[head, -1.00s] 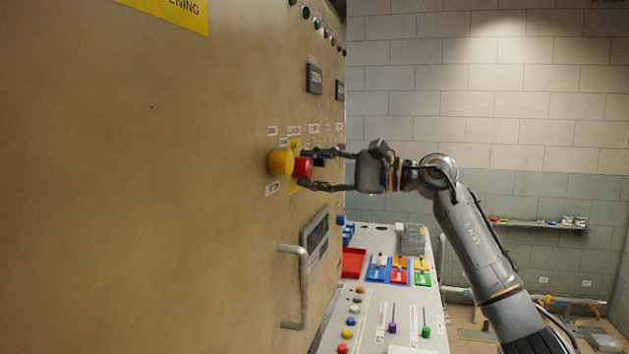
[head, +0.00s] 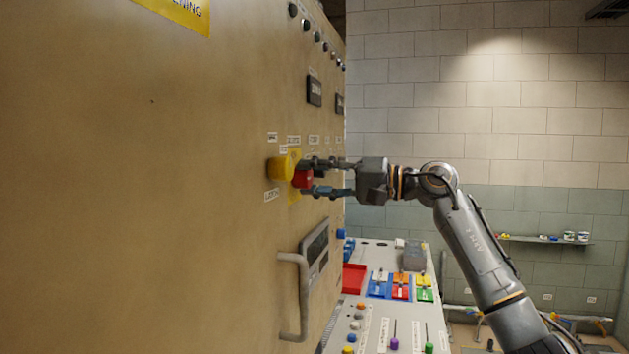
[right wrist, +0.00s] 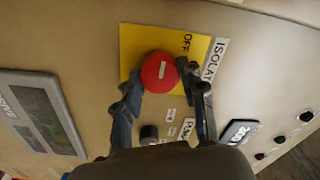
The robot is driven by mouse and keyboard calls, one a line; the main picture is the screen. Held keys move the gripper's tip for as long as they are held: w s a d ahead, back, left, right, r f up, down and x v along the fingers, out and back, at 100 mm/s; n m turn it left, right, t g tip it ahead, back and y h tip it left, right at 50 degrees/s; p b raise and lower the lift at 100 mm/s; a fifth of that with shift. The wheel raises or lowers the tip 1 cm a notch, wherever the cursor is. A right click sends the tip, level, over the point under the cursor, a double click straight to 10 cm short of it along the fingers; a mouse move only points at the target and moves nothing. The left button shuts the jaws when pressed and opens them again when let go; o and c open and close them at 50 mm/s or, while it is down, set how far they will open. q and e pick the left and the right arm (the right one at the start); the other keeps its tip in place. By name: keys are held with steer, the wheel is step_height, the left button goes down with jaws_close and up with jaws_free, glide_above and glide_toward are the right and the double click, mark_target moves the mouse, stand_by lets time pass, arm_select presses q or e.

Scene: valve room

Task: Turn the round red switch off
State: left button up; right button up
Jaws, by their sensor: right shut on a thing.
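The round red switch (head: 302,178) sits on a yellow base on the tan cabinet front. In the right wrist view the red switch (right wrist: 160,72) shows a white bar mark on its face, on a yellow plate (right wrist: 205,50) with the word OFF beside it. My right gripper (head: 308,177) reaches in from the right, with one finger above and one below the switch, shut on it. In the right wrist view its fingers (right wrist: 161,82) lie on both sides of the switch. My left gripper is not in view.
A metal handle (head: 303,297) and a display panel (head: 315,248) stick out of the cabinet below the switch. A console (head: 370,325) with coloured switches and levers stands beyond. A shelf (head: 545,240) hangs on the far wall.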

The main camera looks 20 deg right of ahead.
steer(key=shift+f+n, duration=0.1)
steer(key=shift+n, duration=0.2)
steer(key=o, duration=1.1)
steer(key=shift+o, duration=0.2)
steer(key=v, duration=1.2)
steer(key=shift+f, duration=0.1)
